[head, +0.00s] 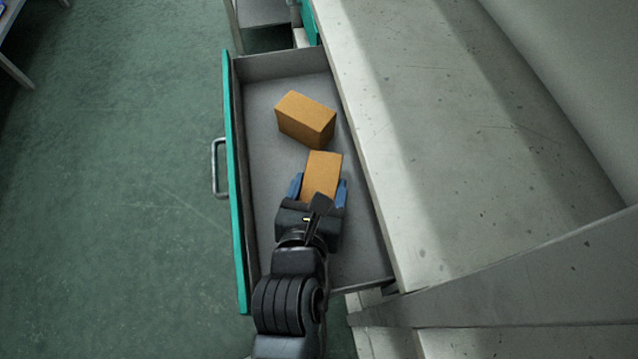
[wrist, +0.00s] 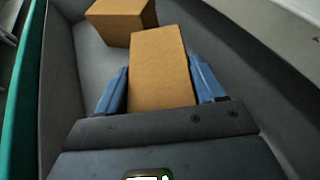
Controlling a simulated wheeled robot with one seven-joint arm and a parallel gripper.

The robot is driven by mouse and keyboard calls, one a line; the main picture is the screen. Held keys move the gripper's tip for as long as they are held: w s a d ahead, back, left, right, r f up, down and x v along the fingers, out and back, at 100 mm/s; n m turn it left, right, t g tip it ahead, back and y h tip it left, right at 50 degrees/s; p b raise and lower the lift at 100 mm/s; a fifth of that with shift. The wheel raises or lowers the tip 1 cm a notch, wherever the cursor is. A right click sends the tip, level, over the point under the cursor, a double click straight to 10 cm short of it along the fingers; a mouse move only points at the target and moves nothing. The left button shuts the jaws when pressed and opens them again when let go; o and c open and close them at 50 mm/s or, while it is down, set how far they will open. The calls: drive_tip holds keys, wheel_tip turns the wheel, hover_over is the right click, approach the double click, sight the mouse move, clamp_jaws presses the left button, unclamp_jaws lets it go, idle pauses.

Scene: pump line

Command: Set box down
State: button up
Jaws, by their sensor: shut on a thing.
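My gripper (head: 319,188) has its blue fingers on both sides of a brown box (head: 322,174) and is shut on it. The held box also shows in the wrist view (wrist: 160,70), between the blue fingers (wrist: 158,88). It is inside the outline of an open drawer (head: 282,69). A second brown box (head: 306,118) lies in the drawer, just beyond the held one; it shows at the top of the wrist view (wrist: 122,22). I cannot tell whether the held box touches the drawer floor or the second box.
The drawer has a teal front (head: 236,190) with a metal handle (head: 216,168) on the left. A grey worktop (head: 430,130) borders it on the right. Bare drawer floor shows left of my gripper. The green floor (head: 120,200) at left is clear.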

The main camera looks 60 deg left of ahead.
drive_tip(key=shift+f, duration=0.15)
drive_tip(key=o, duration=1.2)
drive_tip(key=shift+r, duration=0.2)
drive_tip(key=v, duration=1.2)
